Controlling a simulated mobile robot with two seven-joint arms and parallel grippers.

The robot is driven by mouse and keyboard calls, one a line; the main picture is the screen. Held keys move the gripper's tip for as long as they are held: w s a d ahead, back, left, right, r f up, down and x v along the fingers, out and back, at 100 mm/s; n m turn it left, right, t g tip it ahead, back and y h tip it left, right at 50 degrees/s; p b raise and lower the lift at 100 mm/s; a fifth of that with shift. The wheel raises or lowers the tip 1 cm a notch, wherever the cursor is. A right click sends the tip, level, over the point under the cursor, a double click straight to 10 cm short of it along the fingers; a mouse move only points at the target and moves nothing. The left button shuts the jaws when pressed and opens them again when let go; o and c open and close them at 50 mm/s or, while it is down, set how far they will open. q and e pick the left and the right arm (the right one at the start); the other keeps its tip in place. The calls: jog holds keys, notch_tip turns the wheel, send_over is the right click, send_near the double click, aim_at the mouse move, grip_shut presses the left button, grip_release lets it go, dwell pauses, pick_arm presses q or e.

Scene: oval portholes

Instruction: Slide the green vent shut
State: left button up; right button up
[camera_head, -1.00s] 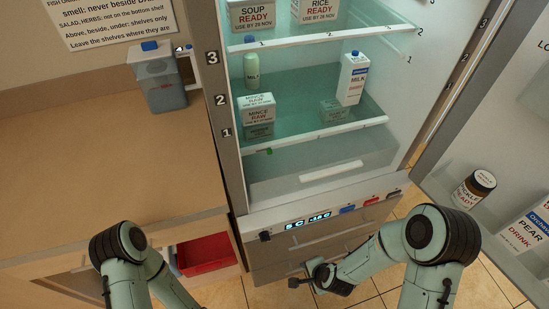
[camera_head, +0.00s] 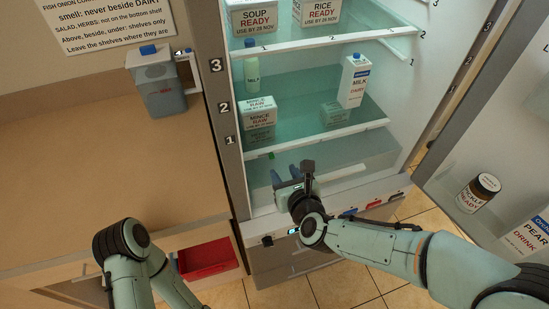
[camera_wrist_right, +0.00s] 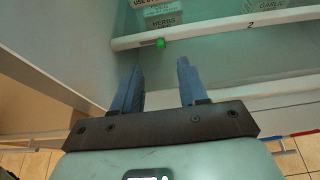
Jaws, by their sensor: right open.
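The green vent knob (camera_head: 271,155) is a small green piece at the left end of the lowest white shelf's front edge in the fridge. It also shows in the right wrist view (camera_wrist_right: 160,43), beyond and between my fingertips. My right gripper (camera_head: 285,175) is open and empty, with blue fingers pointing into the fridge just below that shelf edge. The fingers also show apart in the right wrist view (camera_wrist_right: 160,66), with the knob clear of them. My left arm is at the lower left, but its gripper is out of view.
The fridge's left wall (camera_head: 231,150) is close to my right gripper. The open door at right holds a pickle jar (camera_head: 477,193). The counter (camera_head: 110,160) is mostly clear.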

aim_at(271, 155)
jog(key=p+x, duration=0.1)
jog(key=x, duration=0.8)
grip_shut()
